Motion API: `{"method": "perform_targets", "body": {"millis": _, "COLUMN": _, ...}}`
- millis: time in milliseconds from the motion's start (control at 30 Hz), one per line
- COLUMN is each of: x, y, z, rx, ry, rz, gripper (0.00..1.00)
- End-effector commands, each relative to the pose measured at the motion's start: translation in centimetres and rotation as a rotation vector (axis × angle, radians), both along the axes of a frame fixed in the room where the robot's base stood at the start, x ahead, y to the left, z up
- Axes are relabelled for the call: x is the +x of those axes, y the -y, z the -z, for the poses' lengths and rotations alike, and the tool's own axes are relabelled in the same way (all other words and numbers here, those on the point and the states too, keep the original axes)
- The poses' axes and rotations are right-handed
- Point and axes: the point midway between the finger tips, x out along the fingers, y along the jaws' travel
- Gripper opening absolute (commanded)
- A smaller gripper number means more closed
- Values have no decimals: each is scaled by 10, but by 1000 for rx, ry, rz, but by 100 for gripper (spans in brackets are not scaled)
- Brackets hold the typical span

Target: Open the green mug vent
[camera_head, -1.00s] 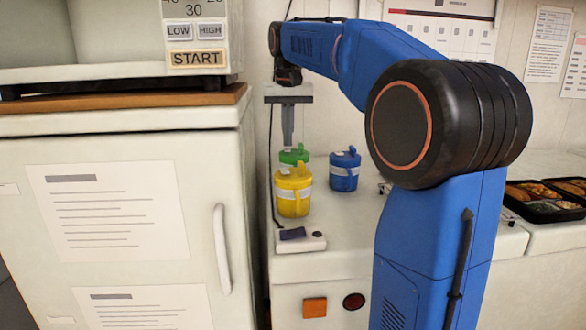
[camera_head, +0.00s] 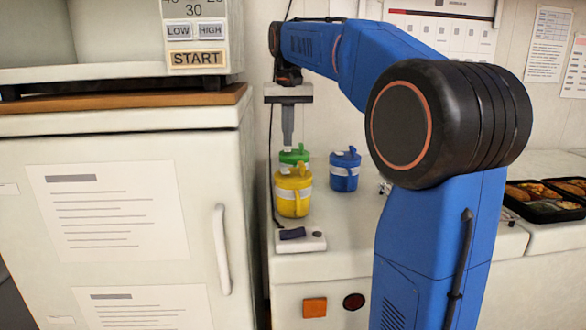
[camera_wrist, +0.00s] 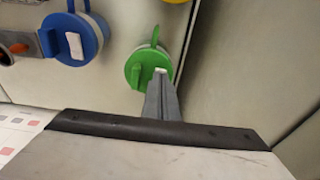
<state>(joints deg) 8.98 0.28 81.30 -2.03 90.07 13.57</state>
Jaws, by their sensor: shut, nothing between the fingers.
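The green mug (camera_head: 294,157) stands on the counter behind the yellow mug (camera_head: 292,192), which partly hides it. In the wrist view its round green lid (camera_wrist: 138,66) shows from above, with a raised tab on the left and a small white piece (camera_wrist: 160,71) on the right. My gripper (camera_head: 287,144) points straight down above the green mug, with its fingers shut and empty. In the wrist view the fingertips (camera_wrist: 161,76) overlap the lid's right edge by the white piece. I cannot tell whether they touch it.
A blue mug (camera_head: 344,172) stands to the right of the green one. A white box with a dark switch (camera_head: 300,240) lies at the counter's front edge. A white cabinet (camera_head: 120,200) rises on the left. Black food trays (camera_head: 548,200) sit at the far right.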

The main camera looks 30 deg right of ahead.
Motion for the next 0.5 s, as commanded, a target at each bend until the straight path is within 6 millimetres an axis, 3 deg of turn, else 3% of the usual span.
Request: {"method": "perform_targets", "body": {"millis": 500, "x": 0, "y": 0, "z": 5, "rx": 0, "ry": 0, "rz": 0, "gripper": 0}}
